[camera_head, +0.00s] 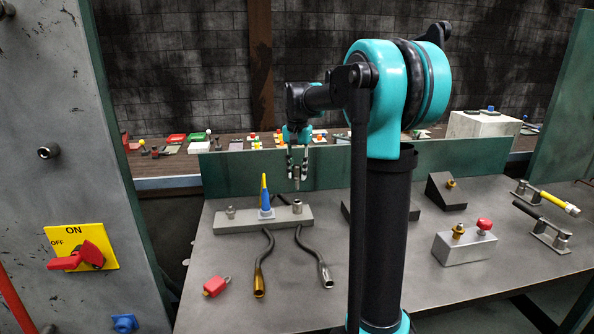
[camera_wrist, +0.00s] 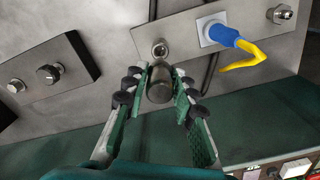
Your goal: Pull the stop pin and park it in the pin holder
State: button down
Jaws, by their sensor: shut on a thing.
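My gripper (camera_head: 298,165) is shut on a grey metal cylindrical piece (camera_wrist: 160,83), which looks like the stop pin. It also shows in the head view (camera_head: 297,184), upright between the fingertips. The gripper (camera_wrist: 159,95) holds it close to a metal socket (camera_wrist: 160,50) at one end of a long grey block (camera_head: 245,218). In the head view that end's fitting (camera_head: 297,206) lies just below the held piece, apart from it. The held piece's lower end is hidden in the wrist view. I cannot tell which fixture is the pin holder.
A blue fitting with a yellow lever (camera_head: 265,198) stands mid-block. A block with brass and red knobs (camera_head: 465,246) and a dark wedge (camera_head: 445,190) stand right. A low green wall (camera_head: 240,172) runs behind.

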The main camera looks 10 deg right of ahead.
aim_at(297, 180)
jog(key=shift+f, duration=1.9)
jog(key=c, duration=1.8)
grip_release()
grip_shut()
